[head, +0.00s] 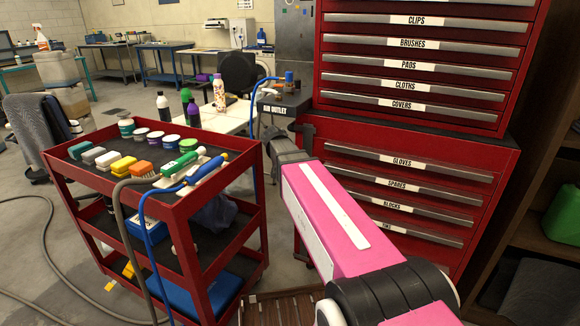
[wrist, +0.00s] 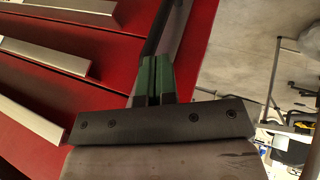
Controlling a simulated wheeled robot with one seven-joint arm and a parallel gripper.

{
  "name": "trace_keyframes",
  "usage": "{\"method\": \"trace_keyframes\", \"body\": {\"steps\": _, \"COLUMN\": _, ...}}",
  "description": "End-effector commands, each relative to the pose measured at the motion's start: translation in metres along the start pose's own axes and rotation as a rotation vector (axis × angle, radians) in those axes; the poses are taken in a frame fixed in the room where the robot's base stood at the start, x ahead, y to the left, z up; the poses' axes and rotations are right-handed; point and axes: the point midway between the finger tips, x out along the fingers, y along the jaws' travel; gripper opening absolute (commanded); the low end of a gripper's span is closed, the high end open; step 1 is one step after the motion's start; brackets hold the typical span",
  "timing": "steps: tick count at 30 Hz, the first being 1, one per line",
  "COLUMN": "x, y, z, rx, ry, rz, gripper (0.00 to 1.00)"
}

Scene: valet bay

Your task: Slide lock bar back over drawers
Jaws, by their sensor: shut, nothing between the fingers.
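The red drawer cabinet (head: 480,175) stands at the right in the head view, its lower drawers labelled gloves, spares and blocks and all shut. In the wrist view its red drawer fronts with grey handles (wrist: 45,55) fill the left. A dark upright strip (wrist: 163,30) runs along the cabinet's side edge there; it may be the lock bar, but I cannot tell for sure. My gripper (wrist: 153,65) has its green fingers together and empty, in front of this strip. Whether they touch it is unclear. In the head view my pink arm reaches to the lower cabinet's left edge and hides part of it.
A red cart (head: 185,212) with brushes, jars and hoses stands left of my arm. A box marked air outlet (head: 283,100) sits behind the wrist. A wooden shelf with a green container (head: 565,215) is at the far right.

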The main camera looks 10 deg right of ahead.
Motion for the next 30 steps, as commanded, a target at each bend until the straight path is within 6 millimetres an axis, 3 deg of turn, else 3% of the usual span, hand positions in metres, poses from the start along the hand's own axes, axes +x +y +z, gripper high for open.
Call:
{"method": "trace_keyframes", "body": {"steps": 3, "x": 0.004, "y": 0.011, "z": 0.003, "rx": 0.001, "ry": -0.001, "rz": 0.001, "gripper": 0.0}}
{"method": "trace_keyframes", "body": {"steps": 16, "x": -0.003, "y": 0.012, "z": 0.003, "rx": 0.001, "ry": 0.0, "rz": 0.004, "gripper": 0.0}}
{"method": "trace_keyframes", "body": {"steps": 30, "x": -0.08, "y": 0.009, "z": 0.002, "rx": 0.0, "ry": 0.004, "rz": -0.004, "gripper": 0.0}}
